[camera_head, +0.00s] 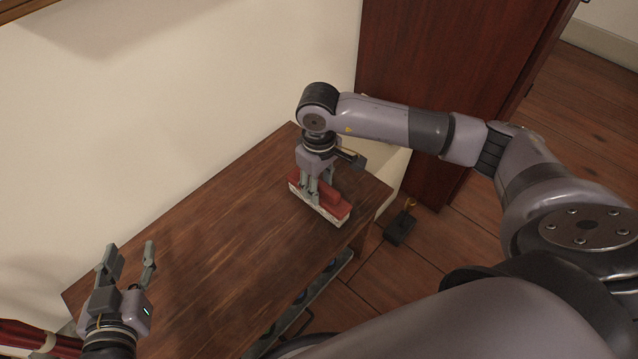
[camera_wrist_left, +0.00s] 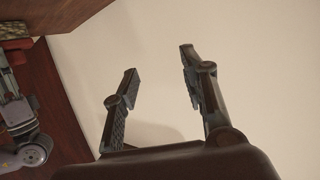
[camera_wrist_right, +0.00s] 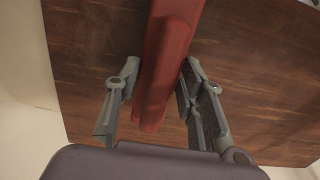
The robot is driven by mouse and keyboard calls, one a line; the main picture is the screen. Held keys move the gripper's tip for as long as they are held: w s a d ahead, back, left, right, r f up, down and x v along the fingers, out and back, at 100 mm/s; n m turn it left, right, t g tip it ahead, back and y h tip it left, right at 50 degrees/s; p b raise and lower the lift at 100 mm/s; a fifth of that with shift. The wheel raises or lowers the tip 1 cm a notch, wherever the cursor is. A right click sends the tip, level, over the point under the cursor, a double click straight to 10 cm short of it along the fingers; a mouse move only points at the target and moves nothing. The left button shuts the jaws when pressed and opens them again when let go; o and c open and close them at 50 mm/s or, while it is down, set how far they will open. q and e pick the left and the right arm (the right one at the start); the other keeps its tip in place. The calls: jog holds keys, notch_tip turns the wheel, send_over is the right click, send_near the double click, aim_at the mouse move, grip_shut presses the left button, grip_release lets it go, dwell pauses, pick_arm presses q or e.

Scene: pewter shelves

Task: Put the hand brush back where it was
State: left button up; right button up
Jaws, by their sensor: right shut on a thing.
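The hand brush (camera_head: 338,207) has a red body and pale bristles facing down. It is at the right end of the wooden tabletop (camera_head: 215,235); whether the bristles touch the wood I cannot tell. My right gripper (camera_head: 319,192) comes down from above and is shut on the brush. In the right wrist view the red brush body (camera_wrist_right: 170,60) runs between the two fingers. My left gripper (camera_head: 128,262) is open and empty above the left end of the table. In the left wrist view its spread fingers (camera_wrist_left: 158,88) have only pale wall between them.
The rest of the tabletop is bare. A pale wall (camera_head: 170,90) runs along its back. A dark red wooden panel (camera_head: 440,60) stands beyond the right end. A small black object (camera_head: 400,228) is on the floor there. A lower shelf (camera_head: 325,285) shows under the front edge.

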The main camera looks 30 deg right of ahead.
pick_arm(q)
jog(key=shift+w+r+t, duration=0.2)
jog(key=shift+r+t, duration=0.1)
jog(key=shift+r, duration=0.1)
pick_arm(e)
jog(key=o, duration=1.2)
pick_arm(q)
jog(key=shift+d, duration=0.1)
